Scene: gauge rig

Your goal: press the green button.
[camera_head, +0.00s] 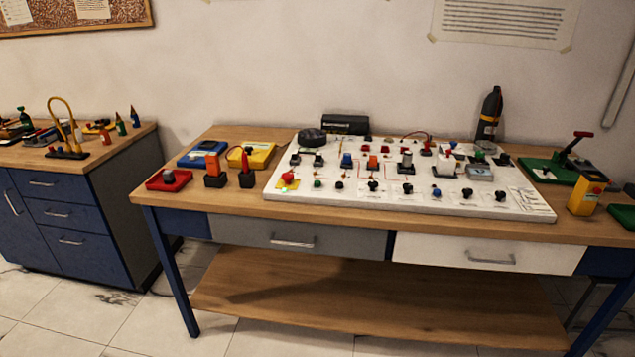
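A white panel board (330,202) lies on the wooden workbench (240,202), covered with small buttons, knobs and switches. A small dark green button (317,183) sits near the board's front left, right of a red mushroom button (288,177) on a yellow base. Neither of my grippers is in view.
Red (169,180), blue (203,153) and yellow (251,155) boxes stand left of the board, with an orange switch (212,163). A dark bottle (490,113) stands behind it. A yellow box (585,197) and green lever base (550,170) are at right. The bench's front edge is clear.

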